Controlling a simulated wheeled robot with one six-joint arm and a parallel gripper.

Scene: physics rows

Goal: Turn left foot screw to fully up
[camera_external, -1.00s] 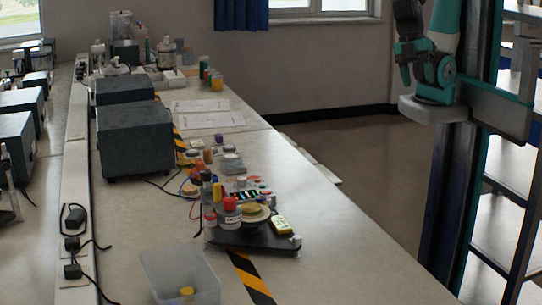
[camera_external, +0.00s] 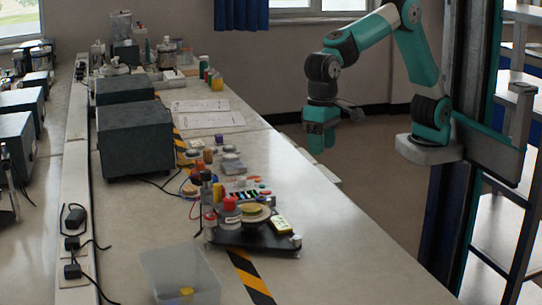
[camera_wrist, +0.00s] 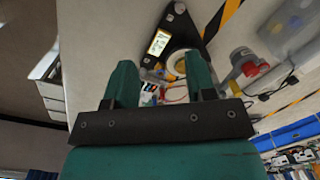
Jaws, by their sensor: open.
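A black triangular levelling base (camera_external: 262,238) with a small pale display (camera_external: 282,225) stands on the near part of the bench. A light foot screw (camera_external: 296,240) shows at its right corner; its height is too small to tell. In the wrist view the base (camera_wrist: 186,36) is at the top, with the lit display (camera_wrist: 159,42) and a pale foot screw (camera_wrist: 179,8) at one corner. I cannot tell which screw is the left one. My gripper (camera_external: 318,148) hangs beyond the bench's right edge, apart from the base. Its two fingers (camera_wrist: 160,72) are open and empty.
Red-topped and dark containers (camera_external: 229,208) crowd the base's left side. A clear bin (camera_external: 180,275) stands in front, near striped tape (camera_external: 250,278). Dark boxes (camera_external: 135,138) stand at the left. The bench right of the base is clear.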

